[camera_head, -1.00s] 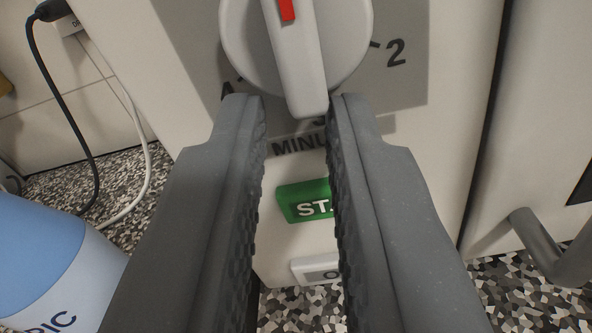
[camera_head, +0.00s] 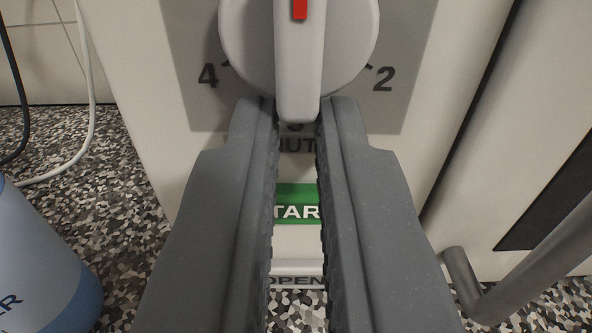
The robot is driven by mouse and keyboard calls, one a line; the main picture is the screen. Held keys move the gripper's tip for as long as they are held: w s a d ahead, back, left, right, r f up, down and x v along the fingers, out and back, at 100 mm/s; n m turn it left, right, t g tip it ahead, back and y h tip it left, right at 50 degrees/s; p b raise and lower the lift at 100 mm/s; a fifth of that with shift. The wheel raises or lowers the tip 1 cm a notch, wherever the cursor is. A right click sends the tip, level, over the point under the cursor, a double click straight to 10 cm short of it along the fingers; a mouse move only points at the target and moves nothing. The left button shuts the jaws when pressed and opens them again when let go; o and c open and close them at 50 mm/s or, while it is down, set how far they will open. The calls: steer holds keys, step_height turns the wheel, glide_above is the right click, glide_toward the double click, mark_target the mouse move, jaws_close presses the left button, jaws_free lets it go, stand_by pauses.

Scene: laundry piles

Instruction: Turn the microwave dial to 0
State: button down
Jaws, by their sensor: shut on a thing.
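The microwave dial (camera_head: 350,45) is a round light grey knob with a raised bar handle (camera_head: 298,60) and a red mark (camera_head: 299,8) near the top edge of the view. The numbers 4 and 2 show to its left and right on a grey panel. My gripper (camera_head: 297,108) has its two dark fingers closed in on the lower end of the bar handle, one on each side. The top of the dial is cut off, so the 0 is not in view. The number below the handle is mostly hidden by the fingertips.
A green START button (camera_head: 296,203) and an OPEN button (camera_head: 296,268) sit below the dial, partly behind the fingers. A blue bottle (camera_head: 40,270) stands at lower left on the speckled counter (camera_head: 120,190). A grey bar handle (camera_head: 540,255) is at lower right.

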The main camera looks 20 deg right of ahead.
mark_target(299, 34)
steer(key=c, duration=1.3)
jaws_free()
steer(key=r, duration=0.3)
steer(key=shift+w, duration=0.25)
steer(key=shift+o, duration=0.9)
steer(key=shift+s, duration=0.3)
steer(key=shift+w+f, duration=0.15)
steer(key=shift+f, duration=0.5)
steer(key=shift+s+a+f, duration=0.2)
steer(key=shift+s+f, duration=0.1)
steer(key=shift+s, duration=0.2)
steer(key=b+v, duration=0.2)
steer(key=v, duration=1)
steer(key=shift+s, duration=0.35)
